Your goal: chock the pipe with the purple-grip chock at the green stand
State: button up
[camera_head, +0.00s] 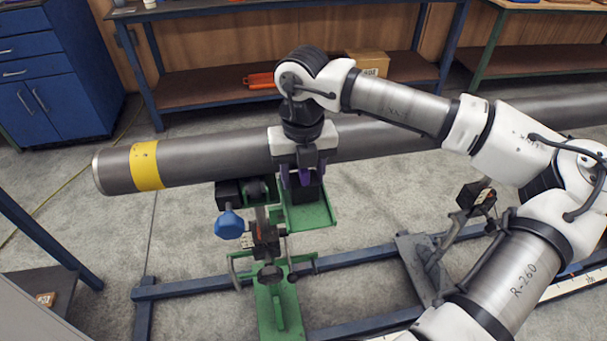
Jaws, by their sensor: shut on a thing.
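The grey steel pipe (215,157) with a yellow band near its left end lies across the view. The green stand (309,215) is under and in front of it, with a flat green plate. My gripper (303,178) points down at the near side of the pipe, over that plate. It is shut on the purple-grip chock (305,177), whose purple part shows between the fingers. The chock's dark lower body seems to be at the plate, close to the pipe. My gripper hides much of it, so I cannot tell whether it touches the pipe.
A blue knob (229,223) and a clamp part stick out left of the plate. Blue frame rails (200,290) run along the floor. A grey stand (425,270) is to the right. A blue cabinet (55,80) and workbench (200,90) stand behind.

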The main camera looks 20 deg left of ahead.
jog(key=shift+w+a, duration=0.15)
jog(key=shift+w, duration=0.1)
jog(key=o, duration=1.2)
jog(key=shift+c, duration=0.2)
jog(key=shift+s+d+r+p, duration=0.15)
jog(key=shift+r+p, duration=0.35)
jog(key=shift+r, duration=0.65)
jog(key=shift+s+r+p, duration=0.1)
jog(key=shift+r+p, duration=0.4)
jog(key=shift+r, duration=0.7)
jog(key=shift+s+d+r+p, duration=0.15)
jog(key=shift+r+p, duration=0.35)
jog(key=shift+r, duration=0.65)
